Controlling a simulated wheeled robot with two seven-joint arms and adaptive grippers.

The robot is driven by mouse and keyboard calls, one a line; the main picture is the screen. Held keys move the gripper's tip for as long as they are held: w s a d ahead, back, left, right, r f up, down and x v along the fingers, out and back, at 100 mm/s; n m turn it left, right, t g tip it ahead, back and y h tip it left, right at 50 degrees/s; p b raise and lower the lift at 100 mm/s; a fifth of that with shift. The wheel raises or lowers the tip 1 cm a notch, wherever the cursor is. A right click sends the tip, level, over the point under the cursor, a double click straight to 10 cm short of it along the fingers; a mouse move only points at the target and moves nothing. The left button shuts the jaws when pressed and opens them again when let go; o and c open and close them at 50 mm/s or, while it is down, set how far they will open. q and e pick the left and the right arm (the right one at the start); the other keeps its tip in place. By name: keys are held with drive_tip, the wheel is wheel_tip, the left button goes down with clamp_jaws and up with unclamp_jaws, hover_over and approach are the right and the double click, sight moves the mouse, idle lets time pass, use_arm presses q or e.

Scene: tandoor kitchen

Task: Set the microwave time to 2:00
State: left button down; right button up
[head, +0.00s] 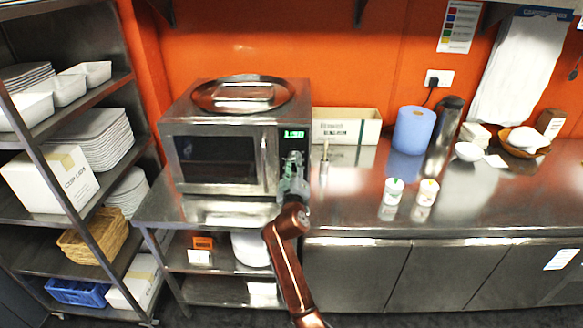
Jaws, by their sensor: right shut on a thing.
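The steel microwave (190,108) stands on the counter left of centre, with its door (215,160) closed. Its green lit display (293,134) is at the top of the control panel on the right. The digits are small and blurred; the first looks like a 1. My right gripper (293,165) is at the control panel below the display, shut on what seems to be the microwave's control knob. The gripper hides most of the knob and the lower panel. My left gripper is not in view.
A round steel tray (208,97) lies on top of the microwave. A cream box (350,127), a blue paper roll (413,130) and two small white cups stand to the right on the steel counter (350,205). A loaded shelf rack is at the left.

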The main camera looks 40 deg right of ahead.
drive_tip(key=m+b, duration=0.2)
drive_tip(key=m, duration=0.1)
drive_tip(key=m+b, duration=0.1)
drive_tip(key=m, duration=0.1)
drive_tip(key=shift+w+a+f+g+h, duration=0.1)
drive_tip(key=shift+f+g+h, duration=0.2)
drive_tip(key=shift+f+h, duration=0.1)
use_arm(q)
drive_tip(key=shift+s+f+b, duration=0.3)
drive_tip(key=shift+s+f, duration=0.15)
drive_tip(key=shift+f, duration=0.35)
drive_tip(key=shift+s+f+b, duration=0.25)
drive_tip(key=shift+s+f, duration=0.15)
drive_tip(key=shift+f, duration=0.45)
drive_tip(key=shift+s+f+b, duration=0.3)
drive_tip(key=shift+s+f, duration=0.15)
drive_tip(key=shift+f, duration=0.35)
use_arm(e)
drive_tip(key=shift+r+m+g, duration=0.2)
drive_tip(key=shift+m+g, duration=0.1)
drive_tip(key=shift+m, duration=1.6)
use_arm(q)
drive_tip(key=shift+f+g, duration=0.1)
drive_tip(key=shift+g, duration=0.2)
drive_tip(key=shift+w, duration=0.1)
use_arm(e)
drive_tip(key=shift+r, duration=0.1)
drive_tip(key=o, duration=1.2)
drive_tip(key=shift+r, duration=0.1)
drive_tip(key=shift+c, duration=0.2)
